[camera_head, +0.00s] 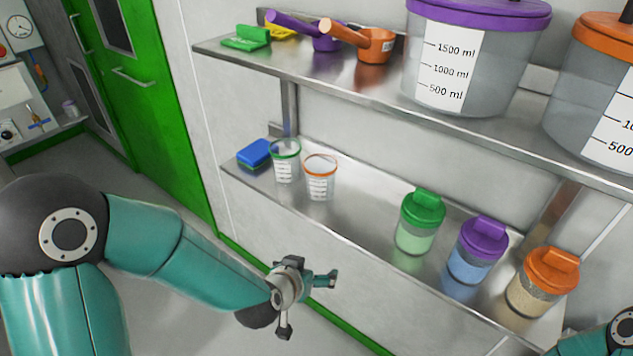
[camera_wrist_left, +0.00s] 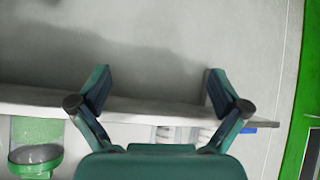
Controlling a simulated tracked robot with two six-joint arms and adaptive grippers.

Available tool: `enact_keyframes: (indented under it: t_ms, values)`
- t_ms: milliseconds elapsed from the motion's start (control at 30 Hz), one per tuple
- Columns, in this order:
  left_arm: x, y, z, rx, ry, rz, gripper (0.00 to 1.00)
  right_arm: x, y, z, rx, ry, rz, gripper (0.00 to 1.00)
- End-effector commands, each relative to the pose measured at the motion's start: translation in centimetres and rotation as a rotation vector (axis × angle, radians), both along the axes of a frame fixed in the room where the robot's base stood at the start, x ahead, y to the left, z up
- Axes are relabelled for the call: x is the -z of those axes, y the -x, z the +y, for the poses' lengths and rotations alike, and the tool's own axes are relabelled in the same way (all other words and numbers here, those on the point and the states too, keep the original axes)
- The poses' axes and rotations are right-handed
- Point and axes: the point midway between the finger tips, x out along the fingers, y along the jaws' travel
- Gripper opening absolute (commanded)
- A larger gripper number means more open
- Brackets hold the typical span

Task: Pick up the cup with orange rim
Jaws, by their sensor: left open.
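The clear cup with the orange rim (camera_head: 320,182) stands upright on the lower steel shelf, just right of a clear cup with a green rim (camera_head: 286,165). My left gripper (camera_head: 308,304) is open and empty, in front of and below the shelf edge, apart from the cup. In the left wrist view my left gripper (camera_wrist_left: 158,78) shows both fingers spread with nothing between them. Parts of pale marked cups show there behind the palm, but their rims are hidden. My right gripper is out of view; only a piece of my right arm shows at the lower right.
On the lower shelf (camera_head: 360,215) a blue sponge (camera_head: 254,154) lies left of the cups. Green-lidded (camera_head: 419,225), purple-lidded (camera_head: 477,252) and orange-lidded (camera_head: 541,285) jars stand to the right. The upper shelf (camera_head: 330,85) overhangs with scoops and large tubs.

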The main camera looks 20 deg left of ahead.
Motion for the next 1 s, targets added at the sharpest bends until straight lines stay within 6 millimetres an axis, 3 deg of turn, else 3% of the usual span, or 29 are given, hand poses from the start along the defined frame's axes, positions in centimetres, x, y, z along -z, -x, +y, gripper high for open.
enact_keyframes:
  t_ms: [33,133,200,333,467,800,1000]
  values:
    - [-3.7,-1.0,0.4,-0.012,-0.023,-0.102,1.0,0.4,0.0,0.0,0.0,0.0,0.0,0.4]
    - [-9.6,-1.7,1.3,-0.043,-0.069,-0.253,1.0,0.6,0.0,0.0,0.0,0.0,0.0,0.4]
    - [-12.7,-1.8,1.9,-0.064,-0.09,-0.327,1.0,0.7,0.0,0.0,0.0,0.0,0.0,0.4]
    - [-15.8,-1.7,2.6,-0.091,-0.112,-0.402,1.0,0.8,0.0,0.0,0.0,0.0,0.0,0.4]
    - [-16.2,-2.8,2.9,-0.099,-0.121,-0.418,1.0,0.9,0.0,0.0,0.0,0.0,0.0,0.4]
    - [-14.1,-9.5,3.1,-0.098,-0.121,-0.415,1.0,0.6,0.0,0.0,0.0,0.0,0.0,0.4]
    - [-13.3,-12.1,3.2,-0.098,-0.119,-0.415,1.0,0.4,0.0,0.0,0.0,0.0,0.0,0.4]
